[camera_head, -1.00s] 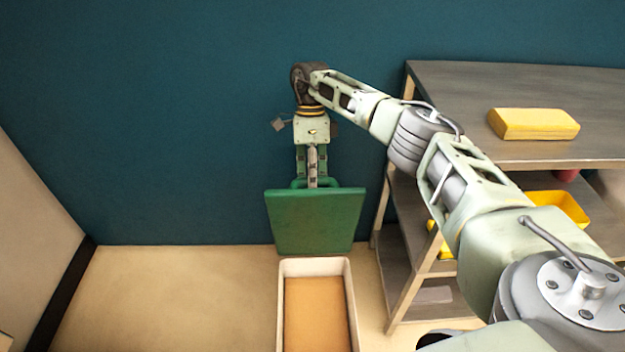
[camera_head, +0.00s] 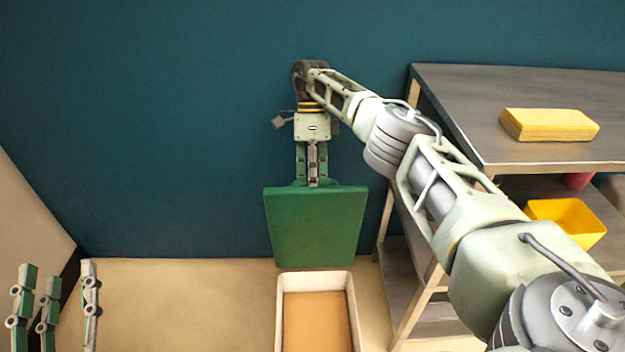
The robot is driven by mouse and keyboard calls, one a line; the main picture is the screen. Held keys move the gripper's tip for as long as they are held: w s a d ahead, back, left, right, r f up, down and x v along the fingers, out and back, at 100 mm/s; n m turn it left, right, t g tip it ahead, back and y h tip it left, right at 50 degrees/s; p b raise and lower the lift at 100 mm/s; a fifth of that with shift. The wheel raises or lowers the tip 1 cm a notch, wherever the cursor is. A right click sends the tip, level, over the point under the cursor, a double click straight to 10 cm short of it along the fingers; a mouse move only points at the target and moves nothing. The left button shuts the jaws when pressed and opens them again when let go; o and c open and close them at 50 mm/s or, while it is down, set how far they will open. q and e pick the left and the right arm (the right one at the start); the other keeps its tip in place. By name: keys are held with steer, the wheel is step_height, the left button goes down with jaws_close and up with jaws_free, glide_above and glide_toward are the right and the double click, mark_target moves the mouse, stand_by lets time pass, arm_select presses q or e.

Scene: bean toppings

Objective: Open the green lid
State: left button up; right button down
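The green lid (camera_head: 315,228) stands raised at the far end of a white-rimmed box (camera_head: 352,312), its broad face towards me. The box is open on top, and an orange-brown surface shows inside. My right gripper (camera_head: 313,182) is at the lid's top edge, fingers pointing down, by the lid's handle, which is mostly hidden. I cannot tell whether the fingers close on it. My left gripper (camera_head: 62,270) is at the lower left, fingers up and spread apart, empty and away from the lid.
A grey-topped shelf unit (camera_head: 450,90) stands at the right, behind my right arm. A yellow block (camera_head: 550,125) lies on top, and a yellow bin (camera_head: 568,220) is on a lower shelf. A blue wall (camera_head: 150,120) is behind. Floor left of the box is clear.

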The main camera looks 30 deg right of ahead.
steer(key=shift+f, duration=0.3)
steer(key=c, duration=2)
jaws_free()
steer(key=shift+c, duration=0.2)
steer(key=o, duration=0.5)
steer(key=shift+c, duration=0.2)
steer(key=shift+r, duration=0.1)
step_height(320, 180, up, 10)
